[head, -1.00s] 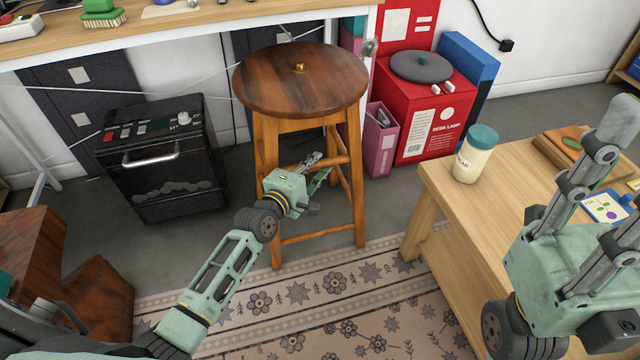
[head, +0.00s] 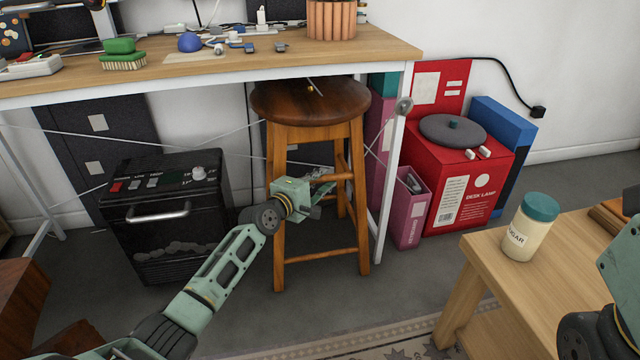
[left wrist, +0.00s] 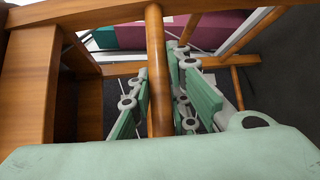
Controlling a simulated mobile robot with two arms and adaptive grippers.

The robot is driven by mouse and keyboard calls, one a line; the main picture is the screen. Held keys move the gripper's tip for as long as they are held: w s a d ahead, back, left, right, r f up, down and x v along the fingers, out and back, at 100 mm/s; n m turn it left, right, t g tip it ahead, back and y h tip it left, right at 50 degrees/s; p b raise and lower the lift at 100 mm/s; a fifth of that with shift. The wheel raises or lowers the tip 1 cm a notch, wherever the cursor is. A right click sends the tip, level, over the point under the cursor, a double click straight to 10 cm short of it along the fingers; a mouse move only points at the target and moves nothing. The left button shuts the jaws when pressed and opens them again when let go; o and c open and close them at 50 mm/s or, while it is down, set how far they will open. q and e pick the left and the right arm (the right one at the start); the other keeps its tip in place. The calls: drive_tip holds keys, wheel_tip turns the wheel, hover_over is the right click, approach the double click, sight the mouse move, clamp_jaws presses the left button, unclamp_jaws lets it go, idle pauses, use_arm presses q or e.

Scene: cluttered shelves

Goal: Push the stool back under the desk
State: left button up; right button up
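The wooden stool (head: 309,100) stands upright, the back of its round seat under the front edge of the white-legged desk (head: 200,75) and the front part sticking out. My left gripper (head: 322,188) is at the stool's rungs, below the seat. In the left wrist view, a round wooden rung (left wrist: 160,85) runs between the fingers of my left gripper (left wrist: 160,70). The fingers lie close along both sides of it and look shut on it. Only part of my right gripper (head: 622,265) shows at the right edge; its fingertips are out of frame.
A black oven-like box (head: 165,210) stands left of the stool. Right of it are the desk leg (head: 392,170), a pink file holder (head: 410,210) and a red desk lamp box (head: 470,185). A low wooden table (head: 490,275) with a sugar jar (head: 530,228) stands front right.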

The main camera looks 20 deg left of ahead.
use_arm(q)
drive_tip(key=o, duration=0.4)
drive_tip(key=shift+o, duration=0.2)
drive_tip(key=shift+s, duration=0.5)
drive_tip(key=v, duration=1.1)
drive_tip(key=shift+a, duration=0.1)
